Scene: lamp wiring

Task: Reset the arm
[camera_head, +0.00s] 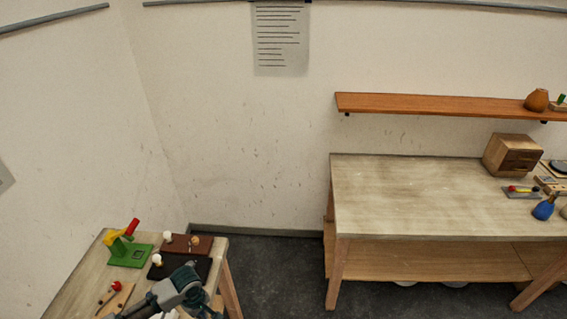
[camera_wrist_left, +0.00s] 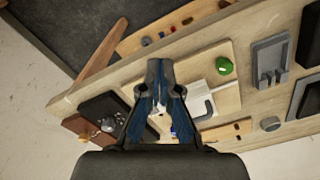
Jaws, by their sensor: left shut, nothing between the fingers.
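My left gripper shows in the left wrist view (camera_wrist_left: 160,68), with its two blue-grey fingers together and nothing between them. It is above a wooden workbench (camera_wrist_left: 85,95). In the head view my left arm reaches over the left workbench (camera_head: 72,298) from the bottom edge; its fingertips are hard to make out there. A green lamp piece with a yellow and red arm (camera_head: 125,245) stands on that bench. Next to it are a dark base (camera_head: 200,267) and a brown base (camera_head: 195,243), with white bulbs near them. My right gripper is not in view.
A second workbench (camera_head: 405,190) stands at the right, with a wooden box (camera_head: 512,153) and a blue bottle (camera_head: 544,208) at its right end. A shelf (camera_head: 430,103) hangs above it. Open floor (camera_head: 280,270) lies between the benches. The wrist view shows a grey holder (camera_wrist_left: 270,65).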

